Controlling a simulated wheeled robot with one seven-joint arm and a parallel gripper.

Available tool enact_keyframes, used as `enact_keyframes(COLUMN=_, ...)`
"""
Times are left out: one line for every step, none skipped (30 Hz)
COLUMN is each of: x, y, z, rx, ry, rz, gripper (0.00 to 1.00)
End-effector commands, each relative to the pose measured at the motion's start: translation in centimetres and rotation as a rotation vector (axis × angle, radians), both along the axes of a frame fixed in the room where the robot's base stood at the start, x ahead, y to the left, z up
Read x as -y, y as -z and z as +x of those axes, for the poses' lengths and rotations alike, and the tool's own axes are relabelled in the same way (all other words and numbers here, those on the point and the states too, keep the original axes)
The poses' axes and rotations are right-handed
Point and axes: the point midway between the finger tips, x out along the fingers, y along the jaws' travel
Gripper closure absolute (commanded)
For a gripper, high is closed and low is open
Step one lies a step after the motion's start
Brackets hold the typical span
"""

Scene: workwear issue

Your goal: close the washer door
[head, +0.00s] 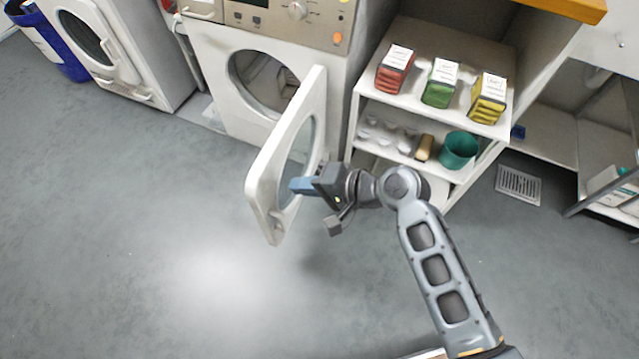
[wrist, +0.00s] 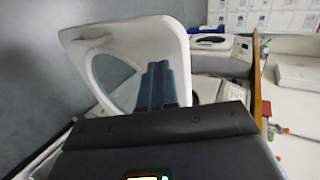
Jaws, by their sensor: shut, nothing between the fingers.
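The washer (head: 225,52) stands at the back, its round opening showing cloth inside. Its white door (head: 262,185) is swung wide open toward me, with a clear round window in it. My gripper (head: 292,185) is shut and empty, its blue fingers on the right-hand side of the door, close to the window. I cannot tell whether they touch it. In the wrist view the blue fingers (wrist: 157,82) lie together in front of the door (wrist: 150,32), partly covering its window edge.
A white shelf (head: 428,55) right of the washer holds red, green and yellow packs and a green bucket (head: 458,150). A second white machine (head: 140,50) and a blue bin (head: 70,65) are at upper left. Grey floor left of the door is clear.

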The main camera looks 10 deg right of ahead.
Motion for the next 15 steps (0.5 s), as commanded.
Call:
enact_keyframes(x=-0.8, y=0.6, z=0.5, rx=0.0, ry=-0.002, rz=0.0, gripper=1.0)
enact_keyframes(x=-1.2, y=0.9, z=0.8, rx=-0.001, ry=-0.002, rz=-0.001, gripper=1.0)
enact_keyframes(x=-1.8, y=1.3, z=1.2, rx=0.001, ry=-0.003, rz=0.0, gripper=1.0)
enact_keyframes(x=-2.2, y=1.5, z=1.5, rx=0.001, ry=-0.003, rz=0.0, gripper=1.0)
enact_keyframes(x=-2.5, y=1.8, z=1.7, rx=-0.001, ry=-0.002, rz=-0.001, gripper=1.0)
enact_keyframes(x=-3.1, y=1.6, z=2.1, rx=0.002, ry=-0.002, rz=0.0, gripper=1.0)
enact_keyframes(x=-3.5, y=1.5, z=2.4, rx=0.003, ry=-0.002, rz=0.0, gripper=1.0)
enact_keyframes(x=-3.8, y=1.6, z=2.6, rx=0.002, ry=-0.002, rz=0.0, gripper=1.0)
enact_keyframes(x=-4.2, y=1.6, z=2.9, rx=0.001, ry=-0.002, rz=-0.001, gripper=1.0)
enact_keyframes(x=-4.5, y=1.6, z=3.1, rx=0.001, ry=-0.001, rz=-0.001, gripper=1.0)
enact_keyframes(x=-4.7, y=1.6, z=3.3, rx=0.002, ry=0.0, rz=-0.001, gripper=1.0)
enact_keyframes(x=-5.0, y=1.6, z=3.4, rx=0.001, ry=0.0, rz=-0.001, gripper=1.0)
enact_keyframes(x=-5.1, y=1.6, z=3.5, rx=0.001, ry=0.0, rz=-0.002, gripper=1.0)
enact_keyframes(x=-5.3, y=1.7, z=3.6, rx=0.001, ry=0.0, rz=-0.002, gripper=1.0)
enact_keyframes(x=-5.4, y=1.6, z=3.7, rx=0.001, ry=0.0, rz=-0.002, gripper=1.0)
